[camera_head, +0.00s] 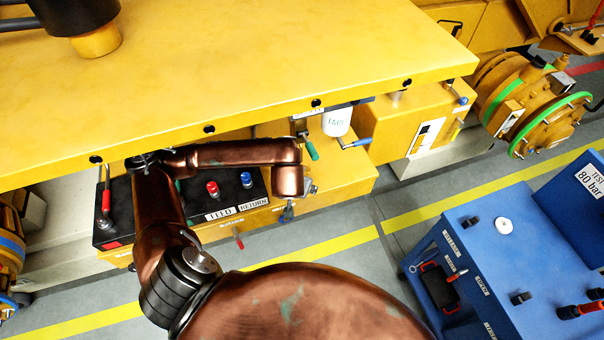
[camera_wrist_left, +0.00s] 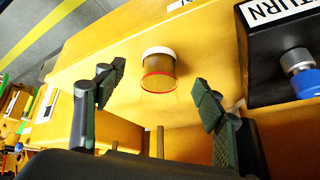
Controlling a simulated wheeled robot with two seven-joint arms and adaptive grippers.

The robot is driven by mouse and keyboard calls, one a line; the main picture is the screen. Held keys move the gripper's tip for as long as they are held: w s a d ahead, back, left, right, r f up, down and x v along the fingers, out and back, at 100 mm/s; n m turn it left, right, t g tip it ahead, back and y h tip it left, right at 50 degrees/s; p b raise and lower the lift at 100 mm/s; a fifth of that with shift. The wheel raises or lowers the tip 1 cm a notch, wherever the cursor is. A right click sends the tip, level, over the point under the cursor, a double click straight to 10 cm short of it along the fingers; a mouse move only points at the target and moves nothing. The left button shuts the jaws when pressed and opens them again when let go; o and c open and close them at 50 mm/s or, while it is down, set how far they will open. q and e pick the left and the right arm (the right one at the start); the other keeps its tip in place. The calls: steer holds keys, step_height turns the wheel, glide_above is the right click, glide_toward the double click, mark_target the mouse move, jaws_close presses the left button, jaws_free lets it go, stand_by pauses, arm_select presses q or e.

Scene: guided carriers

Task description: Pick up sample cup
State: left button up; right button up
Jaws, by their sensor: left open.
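The sample cup (camera_wrist_left: 158,73) shows in the left wrist view as a small clear brownish cup with a white band at one end and a red ring at the other. It is at the yellow surface (camera_wrist_left: 110,38) beside the black RETURN block (camera_wrist_left: 268,50). My left gripper (camera_wrist_left: 160,76) is open, with its dark fingertips on either side of the cup in the picture. I see a gap on both sides, and cannot tell how deep the cup lies between the fingers. In the head view my left gripper (camera_head: 288,212) is small and partly hidden by its wrist; I cannot make out the cup there.
The yellow deck (camera_head: 230,65) overhangs the work area. The black panel (camera_head: 120,205) carries a red knob (camera_head: 212,188) and a blue knob (camera_head: 246,179). A white TARE container (camera_head: 337,121) and a green-handled lever (camera_head: 311,150) are close to my wrist. A blue cart (camera_head: 520,255) stands right.

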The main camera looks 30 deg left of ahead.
arm_select(q)
steer(key=w, duration=0.1)
steer(key=w+a+p, duration=0.1)
steer(key=w, duration=0.1)
steer(key=w+a+p, duration=0.1)
steer(key=w, duration=0.1)
steer(key=shift+w+f, duration=0.15)
steer(key=shift+w, duration=0.05)
steer(key=shift+w+f+p, duration=0.2)
steer(key=shift+f+p, duration=0.15)
steer(key=shift+c, duration=0.5)
steer(key=c, duration=1.1)
jaws_close()
